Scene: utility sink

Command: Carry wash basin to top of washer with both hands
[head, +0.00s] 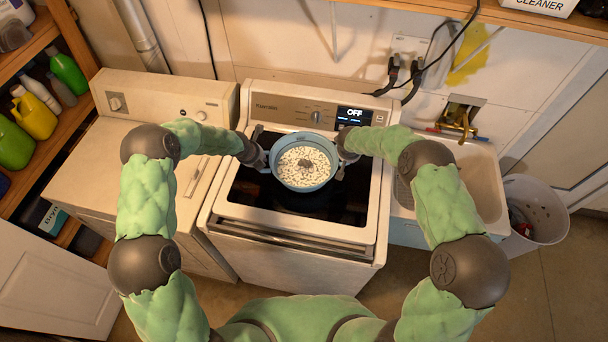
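The wash basin (304,185) is a round blue tub with white, speckled contents and a dark patch in the middle. It is over the dark glass top of the washer (268,210), the middle machine with the "OFF" display. I cannot tell whether it touches the glass. My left gripper (262,159) is at the basin's left rim and looks shut on it. My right gripper (341,160) is at its right rim and looks shut on it too. The fingertips are small and partly hidden.
A white dryer (85,170) stands left of the washer. A utility sink (470,185) with a brass faucet (459,119) is to the right, beside a grey bin (537,210). Shelves with bottles (34,112) line the left wall. Hoses (400,75) hang behind the washer.

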